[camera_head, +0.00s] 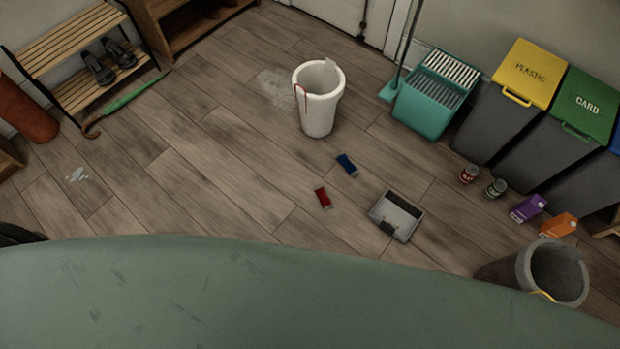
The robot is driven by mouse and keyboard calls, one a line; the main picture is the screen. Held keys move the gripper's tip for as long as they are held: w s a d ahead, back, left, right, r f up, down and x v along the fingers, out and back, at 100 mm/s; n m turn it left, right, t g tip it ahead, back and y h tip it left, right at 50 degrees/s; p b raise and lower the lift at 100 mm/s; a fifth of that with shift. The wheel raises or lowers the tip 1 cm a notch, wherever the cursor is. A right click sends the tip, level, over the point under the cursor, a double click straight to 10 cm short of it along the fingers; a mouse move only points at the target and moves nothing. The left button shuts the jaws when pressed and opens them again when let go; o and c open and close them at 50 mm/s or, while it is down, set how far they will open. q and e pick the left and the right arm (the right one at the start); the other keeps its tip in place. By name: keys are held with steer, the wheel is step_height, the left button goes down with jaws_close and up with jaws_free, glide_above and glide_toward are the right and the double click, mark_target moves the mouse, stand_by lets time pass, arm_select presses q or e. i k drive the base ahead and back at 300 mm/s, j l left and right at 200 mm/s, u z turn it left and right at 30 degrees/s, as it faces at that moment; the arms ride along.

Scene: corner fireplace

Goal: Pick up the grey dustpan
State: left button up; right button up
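The grey dustpan (397,216) lies on the wooden floor right of the middle of the head view. Its tray looks lighter inside, with darker grey edges. Nothing covers it. Neither of my grippers shows clearly in this view, so I cannot see where they are relative to the dustpan. A large green surface fills the bottom of the view, below the dustpan.
A red (323,197) and a blue item (347,165) lie left of the dustpan. A white bin (318,101) stands behind, a grey bucket (553,275) at right. Cans and cartons (528,209) line the recycling bins (540,127). Floor (200,190) at left is mostly clear.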

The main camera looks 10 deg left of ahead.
mark_target(397, 211)
steer(key=z, duration=0.8)
